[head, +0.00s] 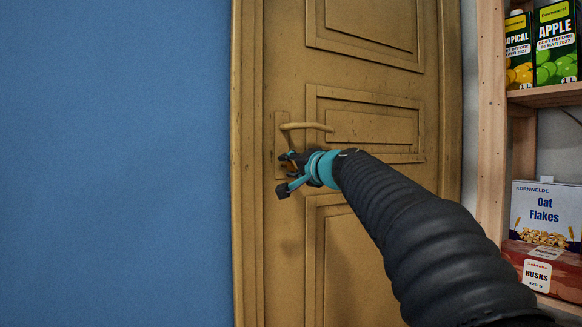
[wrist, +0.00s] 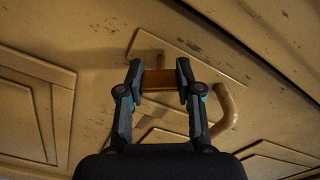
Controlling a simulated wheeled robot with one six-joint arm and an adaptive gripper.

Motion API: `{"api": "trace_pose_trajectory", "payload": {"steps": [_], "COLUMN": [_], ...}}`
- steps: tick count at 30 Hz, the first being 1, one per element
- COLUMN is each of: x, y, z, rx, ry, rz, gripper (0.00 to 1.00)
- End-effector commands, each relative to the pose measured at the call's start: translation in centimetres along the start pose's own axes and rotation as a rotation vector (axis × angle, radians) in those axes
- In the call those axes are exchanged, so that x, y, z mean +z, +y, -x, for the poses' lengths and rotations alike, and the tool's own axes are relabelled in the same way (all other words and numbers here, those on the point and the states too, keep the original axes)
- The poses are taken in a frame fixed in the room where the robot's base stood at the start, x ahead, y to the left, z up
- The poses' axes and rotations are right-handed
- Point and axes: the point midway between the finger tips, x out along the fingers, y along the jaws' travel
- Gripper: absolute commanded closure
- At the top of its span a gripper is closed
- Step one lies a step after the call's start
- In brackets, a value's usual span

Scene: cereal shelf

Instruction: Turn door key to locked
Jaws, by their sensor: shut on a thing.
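The yellow-brown panelled door (head: 372,127) stands closed in the head view, with a lever handle (head: 308,126) on its left side. The handle also shows in the wrist view (wrist: 226,112), right of my gripper. The key, an orange-brown piece (wrist: 158,83), sits at the door plate (wrist: 205,66) in the wrist view. My gripper (wrist: 159,76) is shut on the key, with one fingertip on each side of it. In the head view my gripper (head: 287,173) is just below the handle. There the key is mostly hidden by the fingers.
A wooden shelf (head: 492,120) stands right of the door. It holds juice cartons (head: 556,45), an Oat Flakes box (head: 545,215) and a red Rusks box (head: 545,272). A bare blue wall (head: 115,160) fills the left. The lever handle is close to my gripper.

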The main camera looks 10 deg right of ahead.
Motion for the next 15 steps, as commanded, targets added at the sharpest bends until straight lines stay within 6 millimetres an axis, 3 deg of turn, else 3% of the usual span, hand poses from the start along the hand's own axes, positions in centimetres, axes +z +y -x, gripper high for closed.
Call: {"api": "trace_pose_trajectory", "payload": {"steps": [15], "x": [0.03], "y": [0.02], "z": [-0.01], "rx": [0.000], "ry": [-0.001], "rz": [-0.415], "gripper": [1.00]}}
